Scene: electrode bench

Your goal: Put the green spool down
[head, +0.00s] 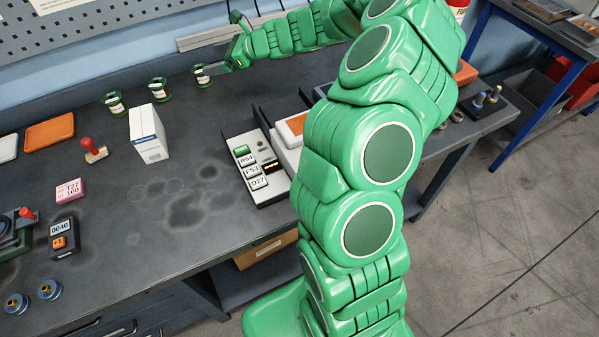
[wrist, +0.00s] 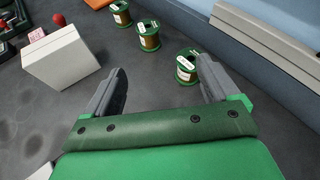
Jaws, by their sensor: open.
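Three green spools with white labels stand upright on the bench in a row at the back. The right-hand spool (head: 202,77) is closest to my gripper (head: 217,69). In the wrist view this spool (wrist: 187,67) stands between the open fingers of my gripper (wrist: 161,84), nearer the right finger. Whether a finger touches it I cannot tell. The middle spool (head: 159,90) also shows in the wrist view (wrist: 148,36), as does the left spool (head: 115,104), near the top edge there (wrist: 121,13). My gripper holds nothing.
A white box (head: 149,134) stands in front of the spools; it also shows in the wrist view (wrist: 62,58). A red-handled stamp (head: 93,150) and an orange tray (head: 50,132) are to the left. A label rack (head: 256,170) is at the right. The middle bench top is clear.

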